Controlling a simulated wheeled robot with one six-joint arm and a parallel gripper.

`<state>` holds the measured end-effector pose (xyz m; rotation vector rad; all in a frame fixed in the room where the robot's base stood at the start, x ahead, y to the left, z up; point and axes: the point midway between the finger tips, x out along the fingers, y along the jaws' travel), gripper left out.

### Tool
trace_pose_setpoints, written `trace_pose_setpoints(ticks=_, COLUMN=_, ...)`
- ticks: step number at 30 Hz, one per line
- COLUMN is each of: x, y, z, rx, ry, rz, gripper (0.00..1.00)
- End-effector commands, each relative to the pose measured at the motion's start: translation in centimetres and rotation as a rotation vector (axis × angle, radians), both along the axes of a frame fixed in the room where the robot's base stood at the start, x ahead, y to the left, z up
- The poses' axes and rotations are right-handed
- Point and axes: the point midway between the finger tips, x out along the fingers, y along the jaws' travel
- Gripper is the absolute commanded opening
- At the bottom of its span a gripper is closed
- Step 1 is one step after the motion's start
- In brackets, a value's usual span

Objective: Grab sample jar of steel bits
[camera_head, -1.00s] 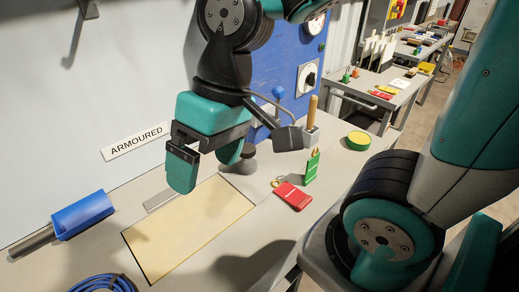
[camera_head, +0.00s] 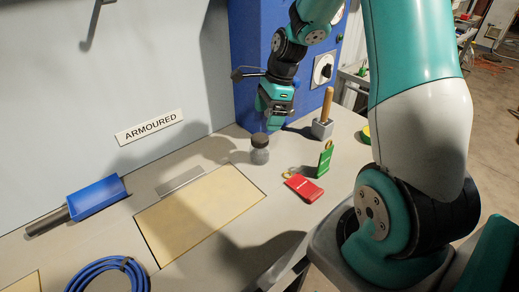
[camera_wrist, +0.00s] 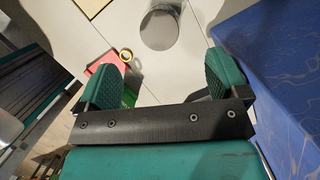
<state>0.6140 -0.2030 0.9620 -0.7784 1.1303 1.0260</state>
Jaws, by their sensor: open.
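The sample jar (camera_head: 260,152) is a small grey jar with a dark lid. It stands upright on the grey bench, in front of the blue cabinet. My gripper (camera_head: 272,122) is just above and slightly to the right of it in the head view, pointing down. In the wrist view my gripper (camera_wrist: 166,72) is open, with its two green pads wide apart and nothing between them. The jar shows there (camera_wrist: 159,30) beyond the fingertips, roughly centred between them and apart from both. The jar's contents are too small to make out.
A red tag (camera_head: 303,189) and a green tag (camera_head: 325,158) are right of the jar. A wooden-handled tool (camera_head: 327,104) stands in a grey block behind them. The blue cabinet (camera_head: 243,65) is close behind my gripper. A tan panel (camera_head: 200,215) and blue cable coil (camera_head: 105,275) lie nearer.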

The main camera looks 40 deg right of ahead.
Motion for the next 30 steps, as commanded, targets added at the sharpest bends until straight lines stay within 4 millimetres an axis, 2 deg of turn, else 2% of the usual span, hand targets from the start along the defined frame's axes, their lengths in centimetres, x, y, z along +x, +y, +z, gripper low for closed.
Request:
trace_pose_setpoints(ticks=1, x=0.0, y=0.4, z=-1.3, rx=0.002, ry=0.005, rz=0.004, gripper=0.92)
trace_pose_setpoints(ticks=6, x=0.3, y=1.2, z=-4.2, rx=0.001, ry=0.003, rz=0.004, gripper=0.92)
trace_pose_setpoints(ticks=14, x=0.5, y=1.6, z=-6.1, rx=0.001, ry=0.003, rz=0.005, gripper=0.92)
trace_pose_setpoints(ticks=21, x=0.7, y=2.4, z=-9.6, rx=0.002, ry=0.002, rz=0.005, gripper=0.92)
trace_pose_setpoints(ticks=24, x=0.8, y=2.5, z=-10.4, rx=0.000, ry=0.000, rz=0.005, gripper=0.92)
trace_pose_setpoints(ticks=30, x=0.9, y=2.5, z=-10.5, rx=-0.001, ry=-0.002, rz=0.005, gripper=0.92)
